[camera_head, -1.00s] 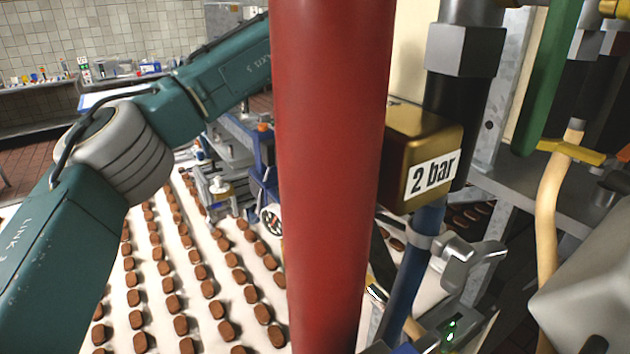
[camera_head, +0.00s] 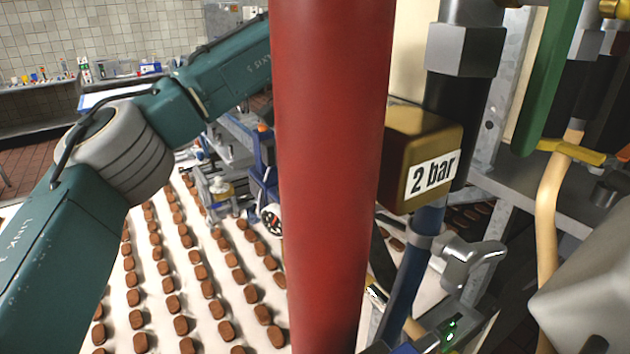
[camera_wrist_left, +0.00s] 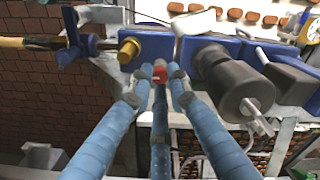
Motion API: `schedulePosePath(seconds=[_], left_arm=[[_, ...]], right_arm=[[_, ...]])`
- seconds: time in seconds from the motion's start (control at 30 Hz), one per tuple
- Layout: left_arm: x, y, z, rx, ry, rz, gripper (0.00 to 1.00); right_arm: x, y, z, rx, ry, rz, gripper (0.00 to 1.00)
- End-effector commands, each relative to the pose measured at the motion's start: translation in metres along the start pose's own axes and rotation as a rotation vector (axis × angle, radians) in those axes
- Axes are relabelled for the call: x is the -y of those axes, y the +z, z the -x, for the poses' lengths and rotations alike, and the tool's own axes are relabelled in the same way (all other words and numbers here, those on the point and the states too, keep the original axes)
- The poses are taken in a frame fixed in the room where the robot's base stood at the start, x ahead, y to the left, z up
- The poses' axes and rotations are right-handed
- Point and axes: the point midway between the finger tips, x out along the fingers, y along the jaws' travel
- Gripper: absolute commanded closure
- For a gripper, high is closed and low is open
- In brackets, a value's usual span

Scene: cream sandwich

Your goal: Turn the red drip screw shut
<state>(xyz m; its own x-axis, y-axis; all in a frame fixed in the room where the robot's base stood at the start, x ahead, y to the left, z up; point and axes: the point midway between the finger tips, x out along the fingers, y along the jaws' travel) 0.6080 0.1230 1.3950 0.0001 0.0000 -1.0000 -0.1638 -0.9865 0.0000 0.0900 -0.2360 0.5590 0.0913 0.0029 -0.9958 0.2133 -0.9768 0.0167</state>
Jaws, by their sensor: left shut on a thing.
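The red drip screw (camera_wrist_left: 159,75) shows in the left wrist view as a small red knob at the front of a blue dispenser body (camera_wrist_left: 160,44). My left gripper (camera_wrist_left: 161,79) has its blue ribbed fingers closed around it, one on each side and one below. Part of the screw is hidden by the fingertips. In the head view my left arm comes in from the left and reaches behind a large red pipe, and the screw and my left gripper cannot be made out there. My right gripper is not in view.
The thick red pipe (camera_head: 332,180) blocks the middle of the head view. Right of it are a brass box marked 2 bar (camera_head: 428,160), a metal lever (camera_head: 470,262) and a green handle (camera_head: 547,80). Rows of brown biscuits lie on a white conveyor (camera_head: 120,320). A grey cylinder (camera_wrist_left: 238,85) stands right of the screw.

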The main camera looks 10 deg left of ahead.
Motion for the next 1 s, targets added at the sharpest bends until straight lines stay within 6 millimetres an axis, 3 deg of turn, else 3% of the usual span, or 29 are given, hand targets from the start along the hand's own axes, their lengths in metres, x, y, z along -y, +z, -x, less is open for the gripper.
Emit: schedulePosePath(seconds=[0.6, 0.63, 0.73, 1.0], left_arm=[[-0.0002, 0.0002, -0.0008, 0.002, 0.000, -0.046, 1.00], [-0.0002, 0.0002, -0.0008, 0.002, 0.000, -0.046, 0.81], [-0.0001, 0.0002, -0.0008, 0.002, 0.000, -0.046, 0.64], [-0.0001, 0.0000, 0.0005, 0.000, 0.000, -0.045, 0.64]], right_arm=[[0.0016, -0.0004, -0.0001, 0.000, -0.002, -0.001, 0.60], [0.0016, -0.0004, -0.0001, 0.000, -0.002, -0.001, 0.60], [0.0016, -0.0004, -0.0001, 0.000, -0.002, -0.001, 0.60], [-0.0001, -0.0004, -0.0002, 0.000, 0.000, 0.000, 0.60]])
